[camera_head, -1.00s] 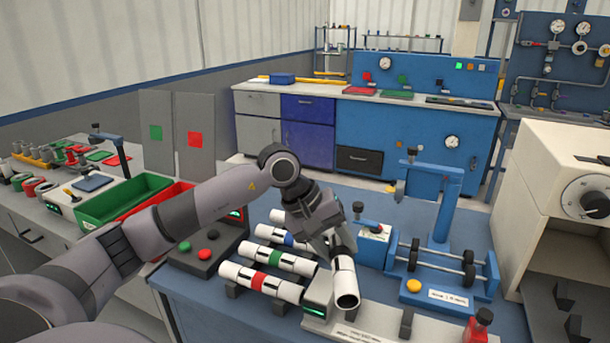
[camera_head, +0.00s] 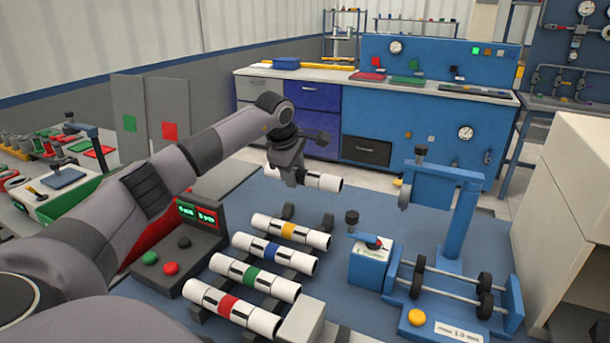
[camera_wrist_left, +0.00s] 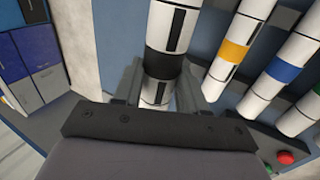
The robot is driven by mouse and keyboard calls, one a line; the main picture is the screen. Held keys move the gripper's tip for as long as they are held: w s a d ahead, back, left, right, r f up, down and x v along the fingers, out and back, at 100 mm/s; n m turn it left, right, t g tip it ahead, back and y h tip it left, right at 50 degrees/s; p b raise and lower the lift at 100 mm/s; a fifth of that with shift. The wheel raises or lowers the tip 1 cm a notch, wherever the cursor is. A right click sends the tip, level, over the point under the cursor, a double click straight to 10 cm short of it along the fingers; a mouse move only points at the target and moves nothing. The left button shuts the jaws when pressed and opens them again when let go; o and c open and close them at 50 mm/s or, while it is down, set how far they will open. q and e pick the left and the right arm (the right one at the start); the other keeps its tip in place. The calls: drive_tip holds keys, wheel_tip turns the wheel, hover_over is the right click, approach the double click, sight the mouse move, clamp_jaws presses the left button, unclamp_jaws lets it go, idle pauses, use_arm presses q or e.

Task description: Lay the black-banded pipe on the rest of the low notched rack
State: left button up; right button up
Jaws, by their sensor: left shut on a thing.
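The black-banded pipe (camera_wrist_left: 166,60) is white with a wide black band and thin black marks. My left gripper (camera_wrist_left: 155,92) is shut around it at the band, with a finger on each side. In the head view the pipe (camera_head: 323,182) is held in the air by my left gripper (camera_head: 290,170), beyond the row of pipes; its band is hidden there. Below and nearer, dark notched supports of the low rack (camera_head: 288,212) stand behind the yellow-banded pipe (camera_head: 290,231). A second dark support (camera_head: 328,222) shows to the right. Nothing visibly lies on these two.
Blue-banded (camera_head: 272,251), green-banded (camera_head: 253,275) and red-banded (camera_head: 232,305) pipes lie in a row towards me. A blue box with a knob (camera_head: 370,265) and a blue roller stand (camera_head: 450,285) stand to the right. A dark button console (camera_head: 180,248) is at the left.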

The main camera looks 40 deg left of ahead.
use_arm(q)
drive_tip(key=shift+x, duration=0.9)
drive_tip(key=shift+s+f+b, duration=0.1)
drive_tip(key=shift+f+b, duration=0.7)
drive_tip(key=shift+b, duration=0.25)
wheel_tip(320, 180, down, 5)
drive_tip(key=b, duration=0.4)
drive_tip(key=shift+r, duration=0.15)
drive_tip(key=shift+f+b, duration=0.35)
drive_tip(key=shift+f, duration=0.9)
use_arm(e)
drive_tip(key=f, duration=0.3)
drive_tip(key=w+a+f, duration=0.1)
drive_tip(key=f, duration=0.1)
drive_tip(key=shift+w+a+f, duration=0.1)
drive_tip(key=shift+f, duration=0.1)
use_arm(q)
drive_tip(key=shift+f, duration=0.2)
use_arm(e)
drive_tip(key=shift+f, duration=0.2)
use_arm(q)
drive_tip(key=shift+f, duration=0.35)
